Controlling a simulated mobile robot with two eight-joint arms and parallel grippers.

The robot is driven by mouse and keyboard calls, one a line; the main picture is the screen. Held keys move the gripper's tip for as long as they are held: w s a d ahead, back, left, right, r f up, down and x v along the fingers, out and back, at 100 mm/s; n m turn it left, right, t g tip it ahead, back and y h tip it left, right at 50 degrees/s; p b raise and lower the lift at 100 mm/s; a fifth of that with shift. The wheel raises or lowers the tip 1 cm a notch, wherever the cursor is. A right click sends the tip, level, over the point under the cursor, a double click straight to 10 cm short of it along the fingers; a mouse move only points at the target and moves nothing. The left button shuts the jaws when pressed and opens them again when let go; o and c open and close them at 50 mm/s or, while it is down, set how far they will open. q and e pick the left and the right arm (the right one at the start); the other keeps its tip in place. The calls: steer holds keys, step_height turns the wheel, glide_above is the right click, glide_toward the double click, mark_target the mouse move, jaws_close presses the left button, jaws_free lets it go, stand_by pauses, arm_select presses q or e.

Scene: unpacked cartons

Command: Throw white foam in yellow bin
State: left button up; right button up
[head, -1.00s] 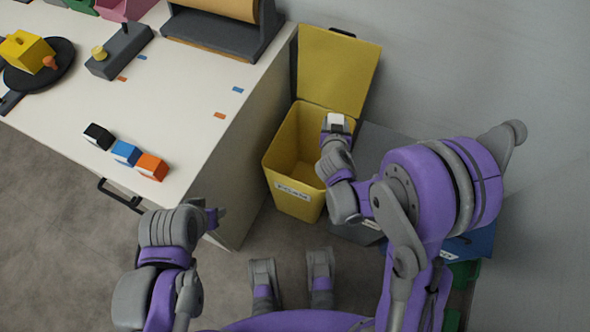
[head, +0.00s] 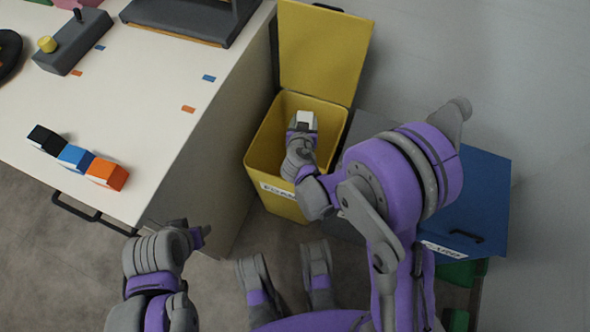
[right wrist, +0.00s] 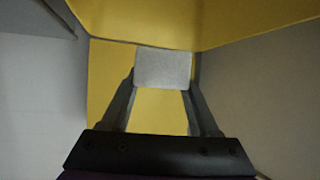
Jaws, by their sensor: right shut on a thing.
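A small white foam block (head: 305,118) is held in my right gripper (head: 303,127). The yellow bin (head: 263,160) stands against the table's side with its lid (head: 320,55) raised at the back. My right gripper is over the bin's opening, shut on the foam. In the right wrist view the foam (right wrist: 163,68) sits between the two fingers, with the yellow bin (right wrist: 160,110) behind it. My left gripper (head: 200,235) is low beside the table's front corner, away from the bin; its fingers are too unclear to read.
The white table (head: 150,120) holds black, blue and orange blocks (head: 107,174) near its front edge. A grey bin lid (head: 370,130) and a blue bin lid (head: 475,205) are to the right of the yellow bin. A wall is behind.

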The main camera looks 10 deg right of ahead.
steer(key=shift+f, duration=0.55)
steer(key=o, duration=1.4)
steer(key=shift+s+r, duration=0.1)
steer(key=p+v, duration=0.2)
steer(key=v, duration=0.8)
steer(key=shift+s+a+r, duration=0.1)
steer(key=shift+s, duration=0.15)
